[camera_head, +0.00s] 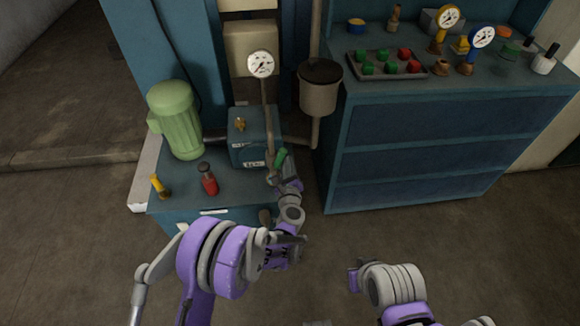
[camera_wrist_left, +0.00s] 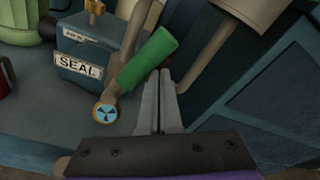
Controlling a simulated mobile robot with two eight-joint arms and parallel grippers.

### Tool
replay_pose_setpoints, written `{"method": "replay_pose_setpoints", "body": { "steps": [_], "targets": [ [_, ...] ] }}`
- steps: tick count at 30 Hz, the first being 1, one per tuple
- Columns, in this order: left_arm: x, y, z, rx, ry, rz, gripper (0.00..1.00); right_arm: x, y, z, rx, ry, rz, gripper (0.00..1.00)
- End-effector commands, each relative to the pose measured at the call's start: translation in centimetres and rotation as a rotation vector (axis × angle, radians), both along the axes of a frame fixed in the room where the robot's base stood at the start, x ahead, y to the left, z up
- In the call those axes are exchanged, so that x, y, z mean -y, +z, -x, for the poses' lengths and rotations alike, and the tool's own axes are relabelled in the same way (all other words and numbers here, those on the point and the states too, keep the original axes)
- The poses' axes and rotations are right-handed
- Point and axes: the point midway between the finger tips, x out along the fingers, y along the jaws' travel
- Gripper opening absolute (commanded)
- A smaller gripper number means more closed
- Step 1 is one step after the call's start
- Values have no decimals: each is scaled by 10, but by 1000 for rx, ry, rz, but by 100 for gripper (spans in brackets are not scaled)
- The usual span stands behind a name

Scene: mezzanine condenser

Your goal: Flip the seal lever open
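The seal lever has a green grip (camera_head: 281,157) and stands at the right side of the blue box labelled SEAL (camera_head: 243,140). In the left wrist view the green grip (camera_wrist_left: 147,60) slants up to the right from a round blue-and-white pivot (camera_wrist_left: 106,111). My left gripper (camera_head: 279,176) is close by the lever. In the wrist view its fingers (camera_wrist_left: 163,76) are together with nothing seen between them, just right of the grip. I cannot tell whether they touch it. My right gripper (camera_head: 354,277) is low at the right, away from the lever; its fingers are unclear.
A gauge (camera_head: 261,64) on a pipe stands behind the lever, and a grey cylindrical pot (camera_head: 321,88) hangs to its right. A green motor (camera_head: 175,118), a red bottle-like item (camera_head: 208,180) and a yellow-handled item (camera_head: 160,186) stand left. A blue cabinet (camera_head: 440,150) borders the right.

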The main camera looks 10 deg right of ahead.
Motion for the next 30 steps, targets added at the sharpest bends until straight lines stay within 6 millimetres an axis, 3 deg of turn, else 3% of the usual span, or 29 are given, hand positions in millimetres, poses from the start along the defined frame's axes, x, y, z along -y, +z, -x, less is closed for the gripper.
{"method": "replay_pose_setpoints", "body": {
  "steps": [12, 30],
  "targets": [
    [-23, 11, 0, 1, 3, -1, 0, 0, 1, 0, 0, 0, 0, 0],
    [-31, 13, -1, 2, 7, -3, 0, 0, 1, 0, 0, 0, 0, 0]
  ]
}}
